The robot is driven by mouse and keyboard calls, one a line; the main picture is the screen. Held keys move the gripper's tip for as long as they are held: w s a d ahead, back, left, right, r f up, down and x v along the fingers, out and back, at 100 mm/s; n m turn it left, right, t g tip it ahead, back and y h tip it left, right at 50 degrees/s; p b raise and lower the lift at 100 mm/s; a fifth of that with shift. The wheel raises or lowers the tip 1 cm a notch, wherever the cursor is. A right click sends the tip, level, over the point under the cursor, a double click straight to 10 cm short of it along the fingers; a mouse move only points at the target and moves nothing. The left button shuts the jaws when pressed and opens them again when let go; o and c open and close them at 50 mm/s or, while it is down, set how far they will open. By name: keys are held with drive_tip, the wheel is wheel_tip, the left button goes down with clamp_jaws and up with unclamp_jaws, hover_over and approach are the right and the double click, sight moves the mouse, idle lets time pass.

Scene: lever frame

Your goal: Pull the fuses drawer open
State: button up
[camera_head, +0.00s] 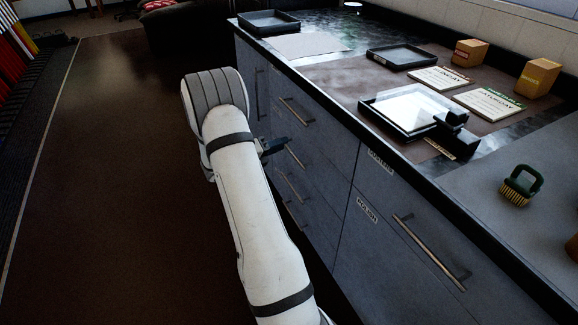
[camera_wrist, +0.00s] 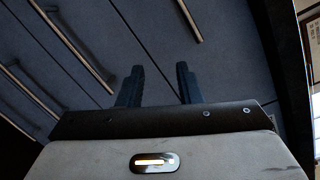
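Several dark grey drawers with bar handles are in the cabinet front, right of my arm in the head view. I cannot read a fuses label in either view, so I cannot tell which drawer it is. An upper bar handle (camera_head: 297,111) is just beyond my gripper (camera_head: 276,146), and a lower bar handle (camera_head: 294,158) is just below it. In the wrist view my gripper (camera_wrist: 158,75) has its two fingers apart with nothing between them. Bar handles show there at the top (camera_wrist: 188,18) and left (camera_wrist: 75,48), neither between the fingers. The drawers in view look shut.
Nearer drawers carry a label reading POLISH (camera_head: 367,208) and another small label (camera_head: 381,162). The worktop holds trays (camera_head: 402,57), cards (camera_head: 489,103), boxes (camera_head: 538,77) and a green brush (camera_head: 521,186). The floor (camera_head: 110,210) left of my arm is clear.

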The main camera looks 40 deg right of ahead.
sight(292, 152)
drive_tip(key=w+d+f+n+t+h+b, duration=0.1)
drive_tip(key=w+d+f+n+t+b, duration=0.1)
drive_tip(key=f+n, duration=0.4)
drive_tip(key=w+d+f+n+t+h+b, duration=0.2)
drive_tip(key=w+f+n+t, duration=0.1)
drive_tip(key=f, duration=0.6)
drive_tip(key=shift+n, duration=0.4)
drive_tip(key=b+x, duration=0.1)
drive_tip(key=x, duration=0.7)
clamp_jaws()
